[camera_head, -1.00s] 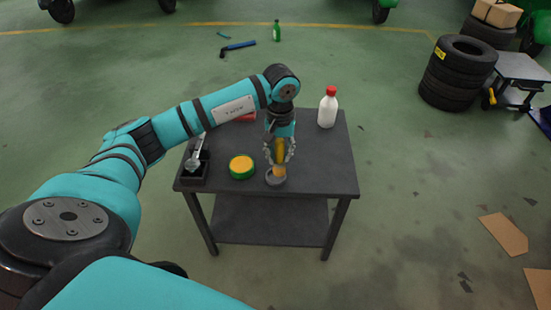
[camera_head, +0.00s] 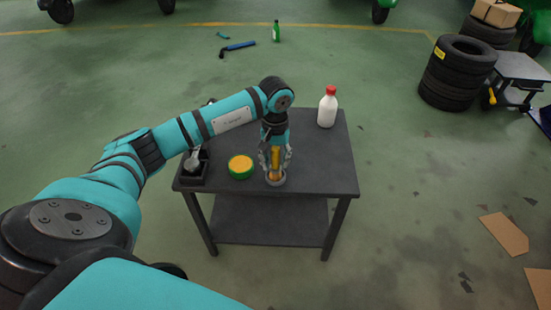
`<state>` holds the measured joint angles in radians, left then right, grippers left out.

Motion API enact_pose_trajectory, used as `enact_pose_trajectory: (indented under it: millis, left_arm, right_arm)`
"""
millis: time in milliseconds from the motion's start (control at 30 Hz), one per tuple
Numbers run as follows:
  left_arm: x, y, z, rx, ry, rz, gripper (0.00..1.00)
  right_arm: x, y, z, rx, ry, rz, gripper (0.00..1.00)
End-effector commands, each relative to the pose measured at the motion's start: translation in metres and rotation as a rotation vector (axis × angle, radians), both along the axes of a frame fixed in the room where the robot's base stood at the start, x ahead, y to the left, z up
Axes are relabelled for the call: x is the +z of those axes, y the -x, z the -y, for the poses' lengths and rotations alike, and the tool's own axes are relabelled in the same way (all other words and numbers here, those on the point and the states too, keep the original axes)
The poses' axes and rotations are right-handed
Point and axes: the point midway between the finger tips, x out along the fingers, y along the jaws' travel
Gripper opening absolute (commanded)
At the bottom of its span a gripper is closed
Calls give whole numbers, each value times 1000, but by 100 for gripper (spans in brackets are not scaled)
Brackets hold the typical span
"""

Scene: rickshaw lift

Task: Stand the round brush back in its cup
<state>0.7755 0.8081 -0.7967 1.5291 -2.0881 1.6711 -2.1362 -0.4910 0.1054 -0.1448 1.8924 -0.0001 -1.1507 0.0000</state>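The round brush (camera_head: 275,158) has a yellow handle and a tan lower end. It stands close to upright, with its lower end inside the rim of the small grey cup (camera_head: 275,182) near the table's front edge. My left gripper (camera_head: 275,164) points down over the cup, with one finger on each side of the handle. Whether the fingers touch the handle is too small to tell. My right gripper is not in view.
On the dark table (camera_head: 325,165) stand a green-and-yellow round tin (camera_head: 241,167) left of the cup, a black box (camera_head: 193,177) with a grey tool at the left edge, and a white red-capped bottle (camera_head: 327,109) at the back right. The table's right side is clear.

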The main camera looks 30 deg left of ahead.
Motion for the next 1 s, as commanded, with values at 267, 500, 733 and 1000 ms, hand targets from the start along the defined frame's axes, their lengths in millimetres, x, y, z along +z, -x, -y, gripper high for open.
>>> enact_pose_trajectory:
  millis: [267,500,733,1000]
  left_arm:
    - [0,0,0,0,0,0,46]
    - [18,-1,-1,1,-2,5,46]
    - [69,-2,-1,1,-1,6,46]
    - [112,-1,-1,1,0,2,46]
  right_arm:
    - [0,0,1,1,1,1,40]
    - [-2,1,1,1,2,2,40]
    - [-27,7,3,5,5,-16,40]
    - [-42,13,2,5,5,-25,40]
